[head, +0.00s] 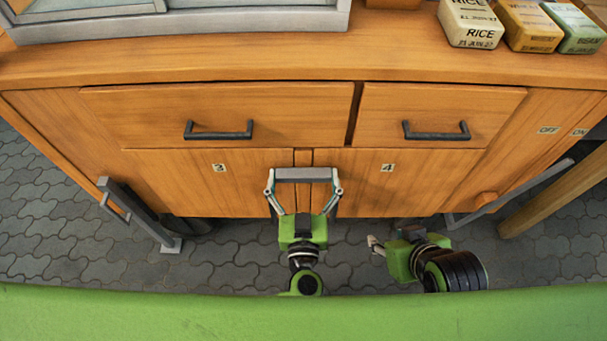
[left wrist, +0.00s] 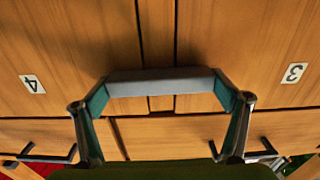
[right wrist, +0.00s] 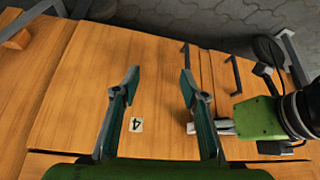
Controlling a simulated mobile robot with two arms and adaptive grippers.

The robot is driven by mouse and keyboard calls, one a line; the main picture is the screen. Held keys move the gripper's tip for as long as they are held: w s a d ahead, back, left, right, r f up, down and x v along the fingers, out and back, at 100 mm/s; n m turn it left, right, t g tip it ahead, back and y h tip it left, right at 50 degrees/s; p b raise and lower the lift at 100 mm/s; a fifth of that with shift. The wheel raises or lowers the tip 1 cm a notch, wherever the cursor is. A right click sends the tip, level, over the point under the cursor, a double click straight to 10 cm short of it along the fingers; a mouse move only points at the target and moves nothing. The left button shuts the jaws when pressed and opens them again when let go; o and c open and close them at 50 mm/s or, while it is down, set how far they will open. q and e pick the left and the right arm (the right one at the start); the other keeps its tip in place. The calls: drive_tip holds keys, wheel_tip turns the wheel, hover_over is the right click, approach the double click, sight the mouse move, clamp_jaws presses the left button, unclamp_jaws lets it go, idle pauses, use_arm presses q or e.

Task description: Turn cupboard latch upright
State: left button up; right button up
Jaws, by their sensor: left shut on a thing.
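The latch (head: 303,175) is a grey bar lying horizontally across the seam between cupboard doors 3 (head: 225,185) and 4 (head: 375,180). My left gripper (head: 303,178) is shut on it, with one finger at each end of the bar. The left wrist view shows the same latch (left wrist: 160,82) spanning between the two fingers. My right gripper (head: 374,244) is low in front of door 4, apart from the cupboard. In the right wrist view its fingers (right wrist: 160,82) are spread and empty, facing door 4. The latch's pivot is hidden.
Two drawers with dark handles (head: 218,131) (head: 436,131) sit above the doors. Rice and other labelled blocks (head: 470,24) stand on top. Grey paving (head: 60,225) lies below.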

use_arm(q)
drive_tip(key=shift+r+n+p, duration=0.1)
drive_tip(key=shift+n+p, duration=0.45)
drive_tip(key=shift+n, duration=0.65)
drive_tip(key=n, duration=0.2)
drive_tip(key=shift+n+p, duration=0.3)
drive_tip(key=shift+p, duration=0.05)
drive_tip(key=n, duration=0.3)
drive_tip(key=shift+n, duration=0.3)
drive_tip(key=n, duration=0.4)
drive_tip(key=shift+a+f+n, duration=0.1)
drive_tip(key=shift+f+n, duration=0.1)
drive_tip(key=shift+n, duration=0.1)
drive_tip(key=n+b, duration=0.1)
drive_tip(key=n, duration=0.3)
drive_tip(key=shift+n, duration=0.4)
use_arm(e)
drive_tip(key=shift+s+d+f+g+h, duration=0.1)
drive_tip(key=shift+s+d+f+g, duration=0.25)
drive_tip(key=shift+s, duration=0.45)
drive_tip(key=shift+s+d+f+g+h, duration=0.1)
drive_tip(key=shift+s+d+f+g, duration=0.1)
drive_tip(key=shift+s+g, duration=0.45)
drive_tip(key=shift+s+d+f+g+h, duration=0.1)
drive_tip(key=shift+s+d+f+g, duration=0.15)
drive_tip(key=shift+s, duration=0.7)
use_arm(q)
drive_tip(key=o, duration=0.9)
